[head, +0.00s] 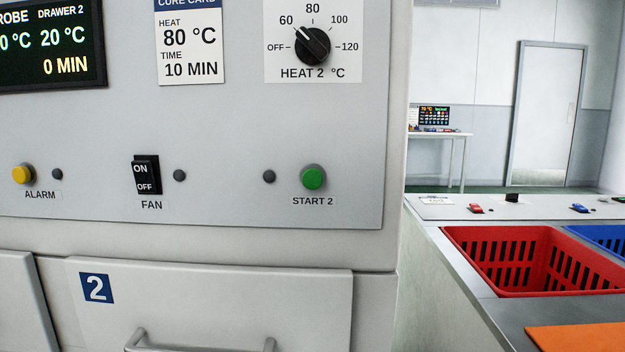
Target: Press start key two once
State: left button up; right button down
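The green round START 2 key (313,177) sits on the grey control panel (225,125), near its lower right, above its "START 2" label. A small dark lamp (269,177) is just left of it and looks unlit. The HEAT 2 knob (313,46) above has its pointer toward 60. The cure card (190,45) reads heat 80 °C, time 10 MIN. The display (50,45) shows drawer 2 at 20 °C and 0 MIN. Neither of my grippers is in view.
A black FAN rocker switch (146,174) and a yellow ALARM button (22,174) are left on the panel. Closed drawer 2 (220,300) with a bar handle is below. A red crate (535,260) and a blue crate (603,240) stand at right.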

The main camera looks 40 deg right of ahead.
aim_at(311, 178)
jog(key=i+j, duration=0.1)
jog(key=j, duration=0.25)
jog(key=i+j, duration=0.1)
jog(key=j, duration=0.25)
jog(key=i+j, duration=0.1)
jog(key=j, duration=0.25)
jog(key=z, duration=1.85)
